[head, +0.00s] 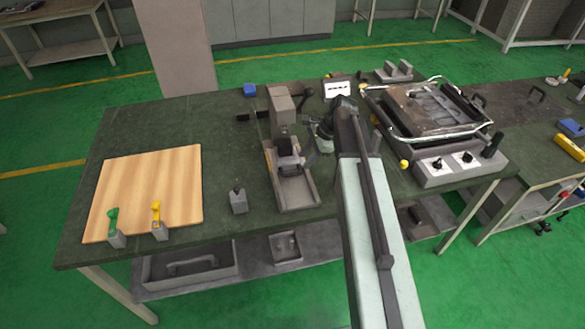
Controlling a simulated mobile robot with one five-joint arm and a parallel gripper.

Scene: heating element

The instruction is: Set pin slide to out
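A grey metal fixture (299,193) stands near the middle of the green bench, with a channel-like base and an upright block (282,104) at its back. Dark rods stick out from both sides of the block. I cannot tell for sure which part is the pin slide or how it is set. My gripper (318,138) is at the right side of the fixture, close to its upper part. It is small and partly hidden by my arm. I cannot tell if it touches the fixture, or if its fingers are open or shut.
A wooden board (150,185) with a green-handled clamp (114,224) and a yellow-handled clamp (157,220) lies at left. A small grey block (238,202) stands left of the fixture. A heater-like unit (432,108) with metal rails is at right. A blue block (250,90) lies at the back.

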